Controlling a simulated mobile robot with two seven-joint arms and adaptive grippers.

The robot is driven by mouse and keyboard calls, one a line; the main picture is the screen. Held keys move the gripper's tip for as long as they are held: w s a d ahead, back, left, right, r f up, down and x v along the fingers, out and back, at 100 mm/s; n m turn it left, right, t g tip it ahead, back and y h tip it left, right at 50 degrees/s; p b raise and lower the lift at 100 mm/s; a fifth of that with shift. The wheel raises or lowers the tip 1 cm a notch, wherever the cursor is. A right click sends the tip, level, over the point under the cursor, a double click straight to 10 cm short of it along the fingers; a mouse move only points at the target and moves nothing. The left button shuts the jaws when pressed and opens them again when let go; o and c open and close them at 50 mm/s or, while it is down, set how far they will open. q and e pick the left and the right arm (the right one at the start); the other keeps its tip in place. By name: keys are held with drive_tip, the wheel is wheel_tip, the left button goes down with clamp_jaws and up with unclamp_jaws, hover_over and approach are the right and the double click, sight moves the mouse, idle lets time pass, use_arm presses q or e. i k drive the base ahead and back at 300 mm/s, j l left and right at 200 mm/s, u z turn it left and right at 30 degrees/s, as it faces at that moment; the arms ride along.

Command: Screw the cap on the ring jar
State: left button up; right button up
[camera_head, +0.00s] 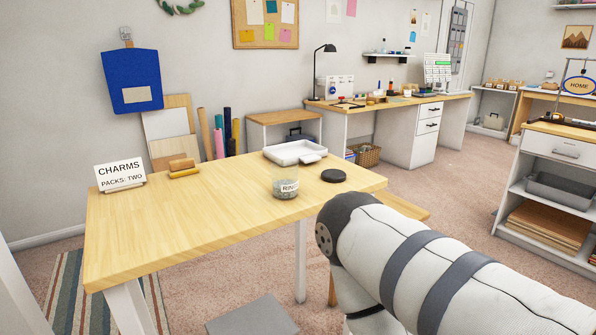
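The ring jar (285,183) stands upright near the right end of the wooden table. It is clear, has a white label that seems to begin "RIN", and holds grey contents. A dark round cap (333,175) lies flat on the table, right of the jar and apart from it. No cap shows on the jar. My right arm fills the lower right foreground, but its gripper is not visible. My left gripper is not in view.
A white tray (283,153) sits behind the jar at the table's back edge. The table's (190,225) left and middle are clear. A desk (370,108) stands behind.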

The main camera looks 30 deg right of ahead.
sight(284, 173)
drive_tip(key=i+l, duration=0.15)
drive_tip(key=l, duration=0.4)
drive_tip(key=i+l+u, duration=0.15)
drive_tip(key=l, duration=0.35)
drive_tip(key=i+l, duration=0.1)
drive_tip(key=l, duration=0.45)
drive_tip(key=i+l+u, duration=0.1)
drive_tip(key=l, duration=0.45)
